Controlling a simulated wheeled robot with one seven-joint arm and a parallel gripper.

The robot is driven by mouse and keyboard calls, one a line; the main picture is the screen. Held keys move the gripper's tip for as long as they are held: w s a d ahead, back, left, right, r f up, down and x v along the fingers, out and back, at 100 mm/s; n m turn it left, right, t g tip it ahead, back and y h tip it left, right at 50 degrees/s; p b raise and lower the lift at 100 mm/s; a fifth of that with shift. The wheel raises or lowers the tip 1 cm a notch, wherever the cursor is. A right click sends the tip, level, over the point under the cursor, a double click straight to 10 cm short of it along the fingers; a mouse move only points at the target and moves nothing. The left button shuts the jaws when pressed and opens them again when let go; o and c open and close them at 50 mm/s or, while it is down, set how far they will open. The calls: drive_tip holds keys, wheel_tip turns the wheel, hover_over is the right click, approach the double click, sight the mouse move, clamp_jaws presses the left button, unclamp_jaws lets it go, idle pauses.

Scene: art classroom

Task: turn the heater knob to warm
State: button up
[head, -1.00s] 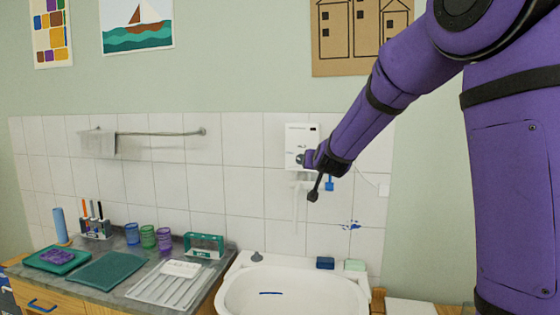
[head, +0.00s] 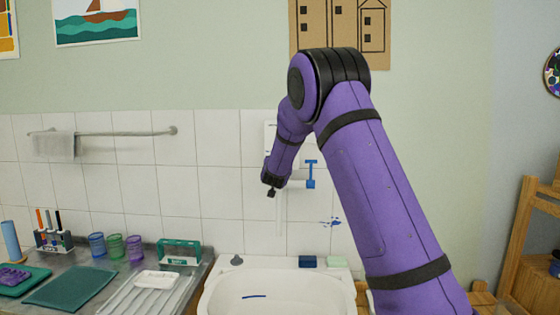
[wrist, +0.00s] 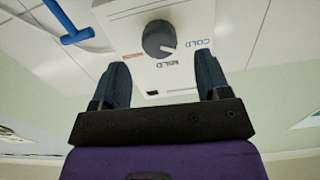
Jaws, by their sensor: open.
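The white heater (head: 269,137) is on the tiled wall, mostly hidden behind my arm in the head view. In the wrist view its front panel (wrist: 133,70) appears upside down, with a dark round knob (wrist: 157,38). The knob's white mark points towards the blue COLD label (wrist: 193,47). The MILD label (wrist: 167,63) is beside it, and a red label (wrist: 133,56) is on the other side, too small to read. My gripper (wrist: 162,66) is open and empty, its fingers spread either side of the knob's line; the knob appears just past the tips. Contact is not visible.
A blue T-shaped handle (head: 311,172) is close to the right of my gripper; it also shows in the wrist view (wrist: 68,32). The white sink (head: 215,297) is below. A towel rail (head: 125,133) is on the wall to the left.

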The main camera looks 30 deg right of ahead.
drive_tip(key=shift+x, duration=2.1)
drive_tip(key=shift+s, duration=0.1)
drive_tip(key=c, duration=0.9)
